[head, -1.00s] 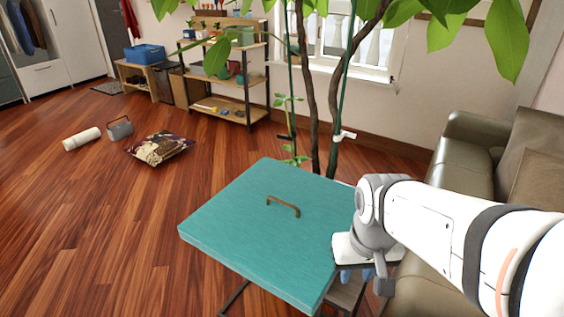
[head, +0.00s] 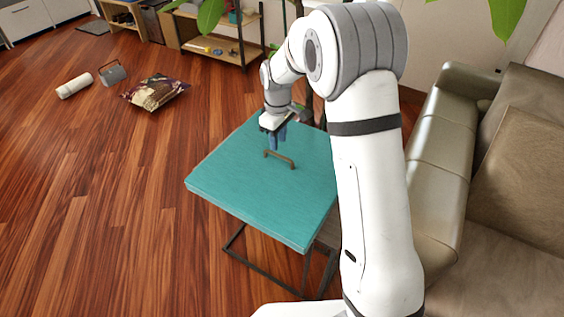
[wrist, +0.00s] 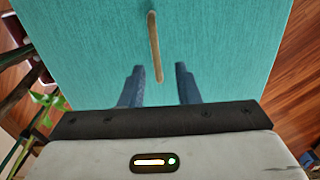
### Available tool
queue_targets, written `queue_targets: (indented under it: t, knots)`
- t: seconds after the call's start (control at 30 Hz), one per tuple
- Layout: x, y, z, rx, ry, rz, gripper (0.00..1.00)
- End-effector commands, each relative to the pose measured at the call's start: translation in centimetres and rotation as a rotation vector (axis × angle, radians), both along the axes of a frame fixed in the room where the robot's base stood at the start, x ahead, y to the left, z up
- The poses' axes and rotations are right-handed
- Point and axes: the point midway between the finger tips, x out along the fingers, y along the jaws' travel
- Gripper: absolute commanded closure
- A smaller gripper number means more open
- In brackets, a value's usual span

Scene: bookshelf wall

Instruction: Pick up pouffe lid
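The pouffe lid (head: 250,200) is a flat teal square with a small bronze bar handle (head: 279,159) on top. It lies on a dark metal frame. My gripper (head: 277,140) points down just above the lid, close behind the handle. The lid (wrist: 90,50) fills most of the wrist view. My arm hides the lid's far right part.
A leather sofa (head: 448,140) stands at the right. A patterned cushion (head: 155,92), a grey box with a handle (head: 113,74) and a white roll (head: 74,86) lie on the wooden floor. A wooden shelf (head: 215,45) stands behind. A plant (wrist: 48,103) is beside the lid.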

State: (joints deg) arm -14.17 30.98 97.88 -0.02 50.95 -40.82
Motion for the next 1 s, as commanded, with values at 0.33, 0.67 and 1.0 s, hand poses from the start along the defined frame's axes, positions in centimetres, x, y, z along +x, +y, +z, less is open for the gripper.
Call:
queue_targets:
  t: [0.33, 0.67, 1.0]
  knots:
    - [0.7, 0.4, -3.3, -0.002, 0.005, 0.03, 0.71]
    - [0.7, -0.1, -7.8, -0.002, 0.005, 0.028, 0.71]
    - [0.7, -0.1, -8.3, -0.001, 0.003, 0.027, 0.72]
